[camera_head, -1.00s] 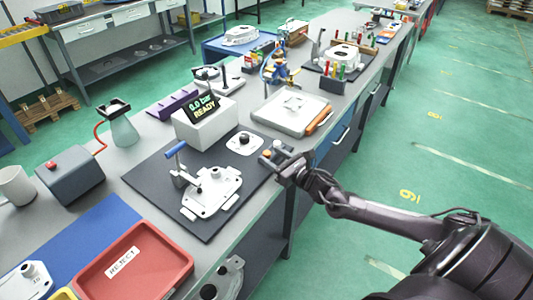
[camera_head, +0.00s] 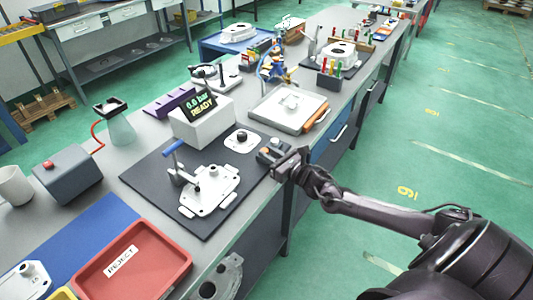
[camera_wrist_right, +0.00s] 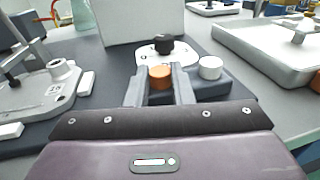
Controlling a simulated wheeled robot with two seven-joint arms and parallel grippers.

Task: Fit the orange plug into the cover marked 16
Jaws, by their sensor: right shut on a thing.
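The orange plug (camera_wrist_right: 160,77) sits between the two fingers of my right gripper (camera_wrist_right: 160,92), which is shut on it. It is at the dark plug holder (camera_wrist_right: 208,87), beside a white plug (camera_wrist_right: 210,67); whether its lower end is still in the holder is hidden. In the head view my right gripper (camera_head: 271,164) is at the mat's right edge, to the right of the cover. The pale metal cover (camera_head: 211,188) lies on the dark mat under a blue-handled clamp (camera_head: 175,160). It also shows at the left of the wrist view (camera_wrist_right: 62,88), with a small number label. My left gripper is out of view.
A white plate with a black knob (camera_head: 242,138) lies just beyond the gripper. A display box (camera_head: 203,120) stands behind the mat (camera_head: 140,172). A red reject tray (camera_head: 133,262) is at the front left, and a grey tray (camera_head: 287,108) is at the back right.

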